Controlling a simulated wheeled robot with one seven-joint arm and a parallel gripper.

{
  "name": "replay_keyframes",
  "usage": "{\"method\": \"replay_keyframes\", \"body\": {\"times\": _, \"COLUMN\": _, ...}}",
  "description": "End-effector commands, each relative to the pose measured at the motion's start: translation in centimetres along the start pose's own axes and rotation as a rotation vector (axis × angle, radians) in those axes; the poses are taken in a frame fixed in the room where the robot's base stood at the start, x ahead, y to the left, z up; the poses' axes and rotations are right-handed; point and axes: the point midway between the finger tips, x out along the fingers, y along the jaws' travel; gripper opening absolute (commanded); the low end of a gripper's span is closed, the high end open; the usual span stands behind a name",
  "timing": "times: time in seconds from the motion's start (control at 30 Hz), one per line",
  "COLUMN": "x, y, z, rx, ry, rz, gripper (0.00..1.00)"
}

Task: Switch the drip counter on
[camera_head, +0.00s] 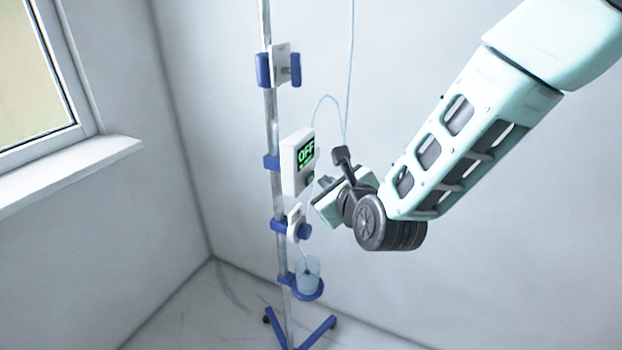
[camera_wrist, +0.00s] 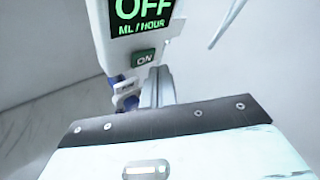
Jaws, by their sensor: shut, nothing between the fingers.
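The drip counter (camera_head: 297,163) is a white box clamped on a metal pole. Its screen reads OFF in green in the head view, and OFF above ML / HOUR in the wrist view (camera_wrist: 140,12). A green ON button (camera_wrist: 144,58) sits below the screen on the same face. My gripper (camera_wrist: 157,75) is shut and empty, its fingertips just below the ON button in the wrist view. I cannot tell whether they touch the box. In the head view my gripper (camera_head: 318,188) is at the right of the counter, its fingertips hard to make out.
The pole (camera_head: 272,115) carries a blue clamp with a white plate (camera_head: 281,66) above, a white and blue fitting (camera_head: 296,226) and a clear cup in a blue ring (camera_head: 308,276) below. A thin tube (camera_head: 350,70) hangs behind my gripper. A window is at left.

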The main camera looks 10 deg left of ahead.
Motion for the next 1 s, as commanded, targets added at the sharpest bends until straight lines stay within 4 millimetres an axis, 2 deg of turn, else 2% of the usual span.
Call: {"method": "replay_keyframes", "body": {"times": 1.0, "x": 0.59, "y": 0.42, "z": 0.45, "rx": 0.0, "ry": 0.0, "rz": 0.0, "gripper": 0.0}}
